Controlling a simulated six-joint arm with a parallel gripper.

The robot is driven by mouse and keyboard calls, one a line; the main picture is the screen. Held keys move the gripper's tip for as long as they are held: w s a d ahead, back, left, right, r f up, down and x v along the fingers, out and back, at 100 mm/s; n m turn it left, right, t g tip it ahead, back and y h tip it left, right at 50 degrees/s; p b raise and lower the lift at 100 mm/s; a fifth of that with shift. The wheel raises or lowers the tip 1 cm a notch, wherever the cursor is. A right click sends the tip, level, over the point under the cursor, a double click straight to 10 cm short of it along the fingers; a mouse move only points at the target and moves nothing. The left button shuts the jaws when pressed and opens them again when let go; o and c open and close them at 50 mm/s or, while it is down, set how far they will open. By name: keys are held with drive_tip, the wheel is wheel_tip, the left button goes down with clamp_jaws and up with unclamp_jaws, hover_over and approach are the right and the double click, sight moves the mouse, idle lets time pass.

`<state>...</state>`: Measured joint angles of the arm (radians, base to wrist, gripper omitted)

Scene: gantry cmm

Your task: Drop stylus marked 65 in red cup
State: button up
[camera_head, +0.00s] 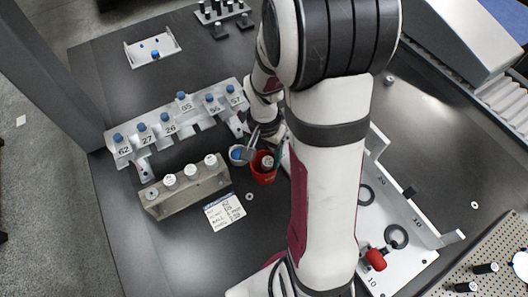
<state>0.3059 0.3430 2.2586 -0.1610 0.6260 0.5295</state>
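The red cup (263,175) stands on the dark table just right of the picture's middle-left, with a dark, pale-topped item showing in its mouth. My gripper (259,142) is right above and behind the cup, partly hidden by my arm. A blue-topped pale round item (236,153) is beside the gripper, left of the cup; I cannot tell whether it is held. A metal rack (203,123) holds several blue-capped styli with number tags. A raised stylus (183,98) has a tag that reads like 55 or 65. The other tags look like 62, 27, 26, 56 and 57.
A grey block (182,196) with several white-topped pieces stands in front of the rack, beside a written card (225,211). A white tray (155,50) and dark pieces are at the back. A white fixture with black rings (396,236) and a red knob (376,260) is right.

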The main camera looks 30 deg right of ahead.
wheel_tip(320, 180, up, 16)
idle(0.4)
drive_tip(key=shift+f, duration=0.15)
idle(0.4)
drive_tip(key=s+a+f+n+y, duration=0.1)
drive_tip(key=s+a+n, duration=0.4)
drive_tip(key=s+a, duration=0.7)
drive_tip(key=s+f, duration=0.1)
drive_tip(key=s, duration=0.2)
drive_tip(key=shift+s+a+n+y, duration=0.25)
drive_tip(key=shift+s+n+y, duration=0.1)
drive_tip(key=shift+n+y, duration=0.05)
drive_tip(key=shift+f, duration=0.1)
idle(2.0)
